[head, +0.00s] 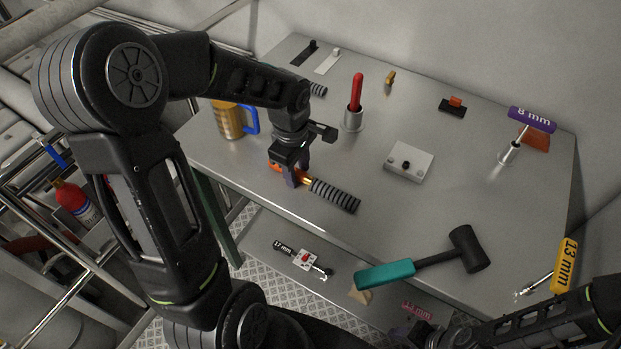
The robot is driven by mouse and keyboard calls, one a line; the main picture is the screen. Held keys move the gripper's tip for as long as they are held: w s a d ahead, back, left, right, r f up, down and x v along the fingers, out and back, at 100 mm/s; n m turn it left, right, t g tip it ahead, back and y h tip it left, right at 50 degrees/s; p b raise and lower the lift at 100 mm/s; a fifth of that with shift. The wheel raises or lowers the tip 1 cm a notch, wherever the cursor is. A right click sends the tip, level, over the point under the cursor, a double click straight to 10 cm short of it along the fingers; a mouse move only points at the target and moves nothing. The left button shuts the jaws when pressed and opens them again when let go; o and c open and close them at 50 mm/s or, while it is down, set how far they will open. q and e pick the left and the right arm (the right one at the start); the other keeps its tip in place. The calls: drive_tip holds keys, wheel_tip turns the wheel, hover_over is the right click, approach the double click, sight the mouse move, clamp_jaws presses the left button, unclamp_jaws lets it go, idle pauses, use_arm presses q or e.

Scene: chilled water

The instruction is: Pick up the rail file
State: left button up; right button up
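The tool I take to be the rail file (335,195) lies on the grey metal table near its front edge. It has a dark ribbed bar, a brass-coloured collar and an orange end. My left gripper (291,176) points down over the orange end and collar, with its fingers at the tool. The fingers cover part of the tool, and I cannot tell whether they are closed on it. My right gripper (428,335) is at the bottom edge, dark and partly cut off, well away from the tool; its finger state is unclear.
A gold mug with a blue handle (229,120) stands left of the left gripper. A red-handled tool stands in a metal holder (354,119) behind it. A teal-handled mallet (420,264) lies at the front right. A metal plate block (408,161) is mid-table. Bare table surrounds it.

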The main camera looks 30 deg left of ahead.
use_arm(q)
drive_tip(key=shift+c, duration=0.5)
clamp_jaws()
idle(0.5)
